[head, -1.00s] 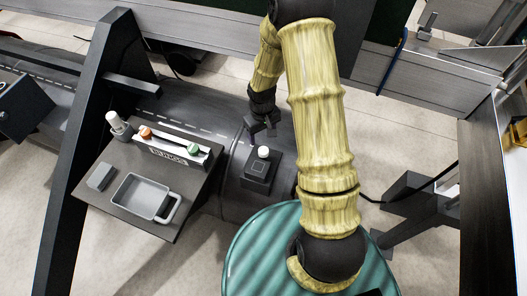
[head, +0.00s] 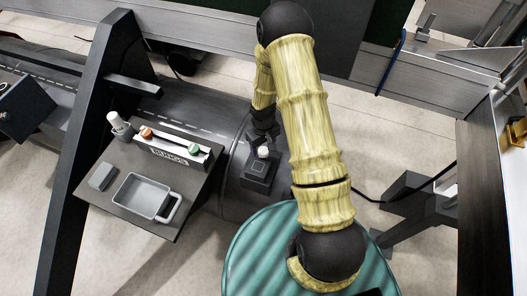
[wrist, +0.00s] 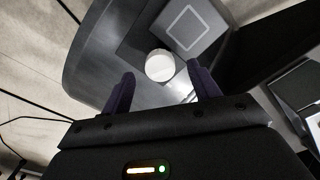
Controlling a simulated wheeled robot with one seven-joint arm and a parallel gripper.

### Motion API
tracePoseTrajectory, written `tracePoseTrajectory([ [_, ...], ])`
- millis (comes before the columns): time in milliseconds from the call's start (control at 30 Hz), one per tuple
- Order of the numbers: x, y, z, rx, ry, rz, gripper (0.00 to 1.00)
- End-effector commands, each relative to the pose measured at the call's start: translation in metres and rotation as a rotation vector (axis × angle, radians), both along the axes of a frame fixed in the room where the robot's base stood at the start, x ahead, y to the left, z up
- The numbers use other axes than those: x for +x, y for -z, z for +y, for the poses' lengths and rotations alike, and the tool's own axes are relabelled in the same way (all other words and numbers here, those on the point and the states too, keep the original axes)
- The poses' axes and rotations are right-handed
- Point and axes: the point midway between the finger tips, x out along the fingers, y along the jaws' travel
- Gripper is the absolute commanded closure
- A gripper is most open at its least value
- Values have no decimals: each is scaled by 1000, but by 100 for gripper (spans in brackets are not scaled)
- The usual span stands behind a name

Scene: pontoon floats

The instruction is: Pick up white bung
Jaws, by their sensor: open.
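The white bung (head: 263,152) sits upright on a dark square block (head: 259,172) on top of the grey float. In the wrist view the white bung (wrist: 160,65) shows as a round white top, between and just beyond my fingertips. My gripper (head: 263,138) is open and empty, right behind and above the bung in the head view. In the wrist view my gripper (wrist: 160,84) has a finger on each side of the bung's line, with gaps on both sides. I cannot tell whether a finger touches it.
A dark board (head: 112,190) left of the block carries a grey tray (head: 143,196), a small grey block (head: 101,177), a white-topped cylinder (head: 119,126) and a rack with an orange (head: 146,133) and a green piece (head: 194,149). A teal drum (head: 250,250) stands in front.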

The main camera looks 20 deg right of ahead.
Motion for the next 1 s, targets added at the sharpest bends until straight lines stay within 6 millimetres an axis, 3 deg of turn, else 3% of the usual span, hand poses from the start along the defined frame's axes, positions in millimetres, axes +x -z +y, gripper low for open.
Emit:
tracePoseTrajectory([
  [233,0,24,0,1,-1,0,39],
  [767,0,25,0,0,-1,-1,39],
  [1000,0,25,0,0,-1,-1,86],
])
